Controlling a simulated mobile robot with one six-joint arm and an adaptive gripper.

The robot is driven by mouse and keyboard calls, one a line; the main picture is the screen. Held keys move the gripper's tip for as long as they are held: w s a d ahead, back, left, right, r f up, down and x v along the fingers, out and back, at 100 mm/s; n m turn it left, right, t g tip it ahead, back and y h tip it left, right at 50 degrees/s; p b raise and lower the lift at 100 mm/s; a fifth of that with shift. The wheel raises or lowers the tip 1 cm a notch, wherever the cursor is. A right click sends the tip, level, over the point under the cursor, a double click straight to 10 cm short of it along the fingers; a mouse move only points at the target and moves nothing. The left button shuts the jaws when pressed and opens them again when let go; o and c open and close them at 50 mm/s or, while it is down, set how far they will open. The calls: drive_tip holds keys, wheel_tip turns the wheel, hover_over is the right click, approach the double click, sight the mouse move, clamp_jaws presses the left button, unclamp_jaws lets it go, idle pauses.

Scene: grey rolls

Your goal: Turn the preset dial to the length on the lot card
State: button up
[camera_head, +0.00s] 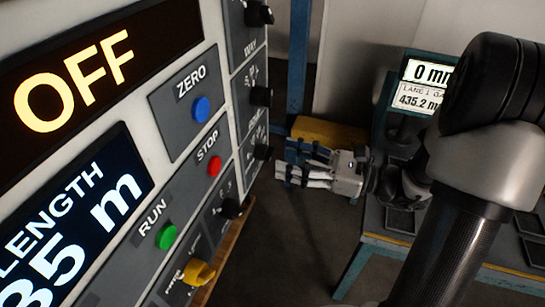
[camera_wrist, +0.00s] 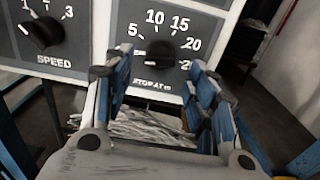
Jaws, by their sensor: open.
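The preset dial (camera_wrist: 161,52) is a black knob on a grey panel marked "STOP AT m", with numbers from 5 to 25 around it, in the wrist view. I cannot read its setting for certain. My gripper (camera_wrist: 154,78) faces it with blue-padded fingers apart, one on each side below the dial. No contact with the knob shows. In the head view my gripper (camera_head: 292,163) is open and empty, to the right of the panel's edge. I cannot make out a lot card in either view.
A speed knob (camera_wrist: 43,34) is left of the dial. The head view shows the control panel with an "OFF" display (camera_head: 75,78), a length display (camera_head: 75,220) and zero, stop and run buttons. A small readout (camera_head: 425,85) stands behind my arm. A yellow block (camera_head: 325,132) is beyond my gripper.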

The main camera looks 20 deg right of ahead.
sight(264, 153)
drive_tip(key=x, duration=0.5)
drive_tip(key=shift+b, duration=0.35)
drive_tip(key=c, duration=1.1)
